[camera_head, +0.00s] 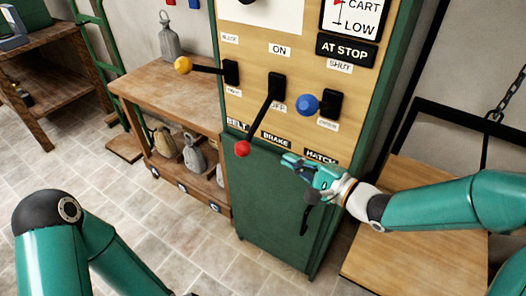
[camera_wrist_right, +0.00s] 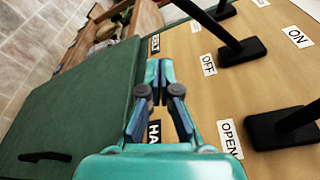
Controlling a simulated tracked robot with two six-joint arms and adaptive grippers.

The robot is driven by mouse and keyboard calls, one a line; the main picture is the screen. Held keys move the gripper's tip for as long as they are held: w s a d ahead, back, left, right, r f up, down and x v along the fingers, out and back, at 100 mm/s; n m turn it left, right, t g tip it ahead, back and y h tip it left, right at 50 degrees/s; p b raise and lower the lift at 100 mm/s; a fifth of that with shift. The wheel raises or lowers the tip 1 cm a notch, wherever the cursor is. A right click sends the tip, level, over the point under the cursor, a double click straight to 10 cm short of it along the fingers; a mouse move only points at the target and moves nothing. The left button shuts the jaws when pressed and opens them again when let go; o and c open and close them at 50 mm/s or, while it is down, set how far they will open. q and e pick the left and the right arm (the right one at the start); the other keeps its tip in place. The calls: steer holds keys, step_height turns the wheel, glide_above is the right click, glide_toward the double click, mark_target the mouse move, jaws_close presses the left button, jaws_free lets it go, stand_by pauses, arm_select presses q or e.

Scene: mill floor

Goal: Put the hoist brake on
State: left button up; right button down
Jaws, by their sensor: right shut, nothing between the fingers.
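The brake lever (camera_head: 263,118) has a red ball knob (camera_head: 242,148) and a black pivot block. It slopes down and left, with its knob low, near the OFF side; the ON label (camera_head: 279,49) is above. In the right wrist view the black brake lever (camera_wrist_right: 215,28) runs from its block beside the OFF label to the top edge; its knob is out of frame. My right gripper (camera_head: 287,159) is shut and empty, below and right of the red knob and apart from it. Its closed fingers also show in the right wrist view (camera_wrist_right: 159,72). My left gripper is out of view.
Left of the brake is the yellow-knobbed belt lever (camera_head: 183,65); right is the blue-knobbed hatch lever (camera_head: 307,105), close above my right gripper. A green cabinet door (camera_head: 265,205) is below the panel. A wooden bench (camera_head: 165,88) stands left.

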mark_target(258, 119)
steer(key=w+a, duration=0.4)
steer(key=a, duration=0.4)
steer(key=shift+a+r, duration=0.25)
steer(key=shift+r, duration=0.1)
steer(key=shift+r, duration=0.1)
